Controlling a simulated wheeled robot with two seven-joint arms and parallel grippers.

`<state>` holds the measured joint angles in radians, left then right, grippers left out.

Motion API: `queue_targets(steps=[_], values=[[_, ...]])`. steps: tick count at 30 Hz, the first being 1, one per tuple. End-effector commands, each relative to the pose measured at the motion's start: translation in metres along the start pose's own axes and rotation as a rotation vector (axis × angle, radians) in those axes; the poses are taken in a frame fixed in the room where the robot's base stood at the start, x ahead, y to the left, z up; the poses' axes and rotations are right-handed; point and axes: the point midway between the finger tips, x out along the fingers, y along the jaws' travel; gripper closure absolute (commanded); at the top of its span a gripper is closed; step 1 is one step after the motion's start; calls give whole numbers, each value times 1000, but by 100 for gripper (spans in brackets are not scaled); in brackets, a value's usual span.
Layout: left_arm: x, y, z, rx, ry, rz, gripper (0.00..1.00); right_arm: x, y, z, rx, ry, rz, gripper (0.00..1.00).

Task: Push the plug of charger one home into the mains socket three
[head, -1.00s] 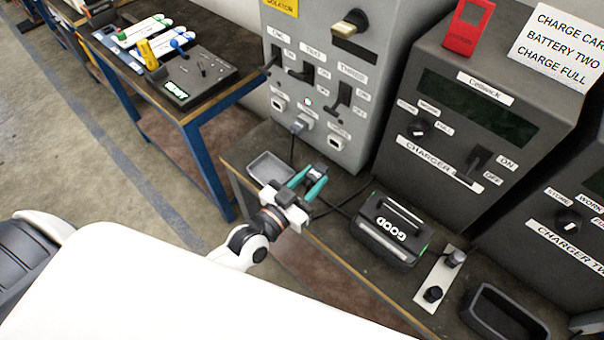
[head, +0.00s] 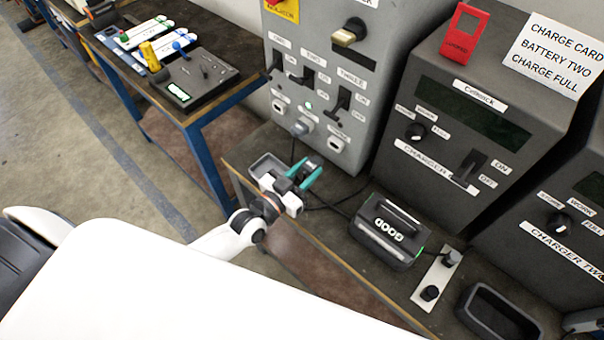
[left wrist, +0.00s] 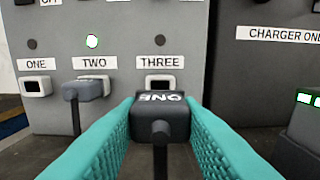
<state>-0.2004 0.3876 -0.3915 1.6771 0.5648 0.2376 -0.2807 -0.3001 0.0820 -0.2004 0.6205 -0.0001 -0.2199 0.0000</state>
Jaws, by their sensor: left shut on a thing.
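My left gripper (head: 309,173) has teal fingers shut on the dark plug marked ONE (left wrist: 160,112), whose cable end faces the wrist camera. In the left wrist view the plug is in front of and just below mains socket three (left wrist: 158,83), a white-framed socket under the THREE label. The plug hides the socket's lower edge; a gap between them shows in the head view, where socket three (head: 337,143) is on the lower right of the grey mains panel. Charger one (head: 455,110) stands to the right. My right gripper is not in view.
A grey plug (left wrist: 88,88) with a hanging cable sits in socket two; socket one (left wrist: 35,86) is empty. A battery marked GOOD (head: 388,230) stands to the right.

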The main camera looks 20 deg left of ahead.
Motion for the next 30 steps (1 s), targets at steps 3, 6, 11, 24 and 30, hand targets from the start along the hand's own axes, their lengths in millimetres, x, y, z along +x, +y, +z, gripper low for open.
queue_targets(steps=[3, 6, 11, 24, 30], values=[[13, 0, 0, -1, -2, 0, 100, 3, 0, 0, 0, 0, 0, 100], [22, 0, 0, -1, -2, 0, 100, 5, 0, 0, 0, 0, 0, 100], [34, 0, 0, 0, -1, 0, 100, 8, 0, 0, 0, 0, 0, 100], [42, 0, 0, 0, 0, -1, 100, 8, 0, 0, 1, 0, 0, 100], [41, 0, 0, 0, 0, 0, 100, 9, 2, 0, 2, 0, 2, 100]])
